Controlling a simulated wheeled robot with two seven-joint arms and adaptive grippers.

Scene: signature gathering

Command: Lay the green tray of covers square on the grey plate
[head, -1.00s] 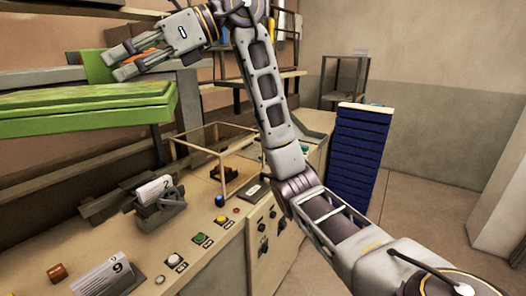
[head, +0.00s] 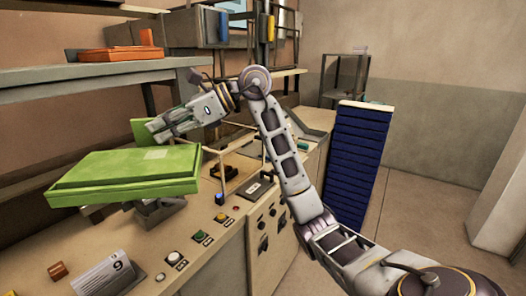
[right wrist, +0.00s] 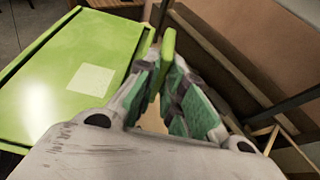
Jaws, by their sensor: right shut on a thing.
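The green tray (head: 150,166) hangs above the bench in the head view, roughly level, with a pale square on its top. My right gripper (head: 158,129) is shut on the tray's upright green tab at its far right edge. The right wrist view shows the fingers (right wrist: 165,85) closed on this tab (right wrist: 168,45), with the tray (right wrist: 50,90) to the left. A grey stand (head: 158,212) shows partly under the tray; whether the tray touches it I cannot tell. I cannot make out the grey plate for sure. My left gripper is not in view.
The bench carries a numbered card (head: 104,277), a brown block (head: 57,270), several coloured buttons (head: 198,236) and an open wire frame box. A grey shelf (head: 60,76) with an orange tray (head: 106,54) is above. A blue stack (head: 354,160) stands to the right.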

